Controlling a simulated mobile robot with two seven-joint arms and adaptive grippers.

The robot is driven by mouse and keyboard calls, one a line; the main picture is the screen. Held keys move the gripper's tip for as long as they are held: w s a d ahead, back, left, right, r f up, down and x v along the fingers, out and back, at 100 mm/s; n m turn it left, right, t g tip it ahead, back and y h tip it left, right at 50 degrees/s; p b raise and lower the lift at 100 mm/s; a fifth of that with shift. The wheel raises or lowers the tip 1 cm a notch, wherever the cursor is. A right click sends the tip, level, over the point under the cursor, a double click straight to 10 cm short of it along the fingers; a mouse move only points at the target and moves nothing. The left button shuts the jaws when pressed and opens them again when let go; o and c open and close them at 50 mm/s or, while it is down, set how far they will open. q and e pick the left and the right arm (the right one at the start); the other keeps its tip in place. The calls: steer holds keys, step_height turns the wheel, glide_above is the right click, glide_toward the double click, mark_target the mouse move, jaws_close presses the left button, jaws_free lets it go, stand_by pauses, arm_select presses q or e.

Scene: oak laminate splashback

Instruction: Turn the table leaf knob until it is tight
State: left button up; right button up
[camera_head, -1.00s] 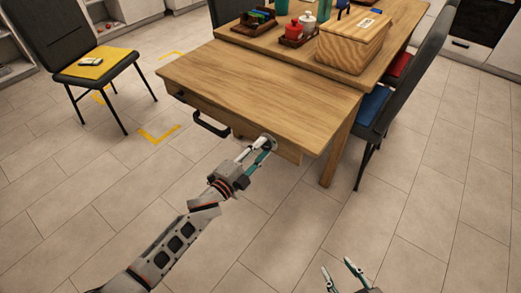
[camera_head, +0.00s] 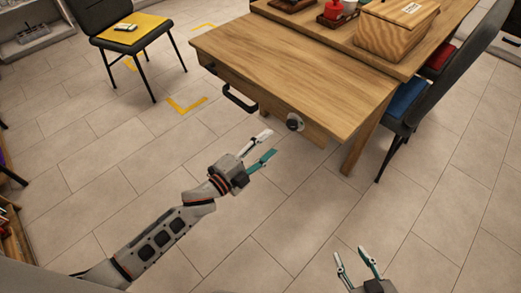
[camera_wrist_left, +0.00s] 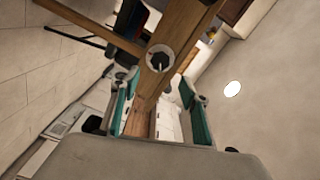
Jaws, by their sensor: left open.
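The table leaf (camera_head: 300,70) is the pulled-out wooden section at the near end of the table. Its round dark knob (camera_head: 295,122) with a pale rim sits on the front apron, right of a dark handle (camera_head: 238,99). In the left wrist view the knob (camera_wrist_left: 160,59) shows ahead, beyond the fingertips. My left gripper (camera_head: 268,147) is open and empty, pointing at the apron, a short way left of and below the knob and apart from it. My right gripper (camera_head: 354,256) is open and empty at the bottom, well below the table.
A wooden box (camera_head: 396,30) and a tray with a red jar (camera_head: 336,10) stand on the table behind the leaf. A chair with a yellow cushion (camera_head: 132,29) stands at the left. A chair with a blue cushion (camera_head: 407,95) is close to the table's right side. The floor in front is clear.

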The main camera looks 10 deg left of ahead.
arm_select(q)
steer(key=shift+v, duration=1.4)
steer(key=s+a+f+n+g+y+p, duration=0.2)
steer(key=s+a+n+y+p, duration=0.2)
steer(key=s, duration=0.8)
steer(key=s+a+f+n+g+y+p, duration=0.2)
steer(key=s+a+n, duration=0.6)
steer(key=s+n, duration=0.5)
steer(key=f+y+p, duration=0.1)
steer(key=y+p, duration=0.1)
steer(key=p, duration=0.1)
steer(key=shift+a, duration=0.2)
arm_select(e)
steer(key=shift+m, duration=0.4)
steer(key=r, duration=0.3)
steer(key=s+a+r, duration=0.1)
steer(key=r, duration=0.1)
steer(key=shift+w+d+r, duration=0.1)
steer(key=shift+w+r, duration=0.05)
steer(key=shift+r, duration=0.15)
steer(key=shift+f, duration=0.25)
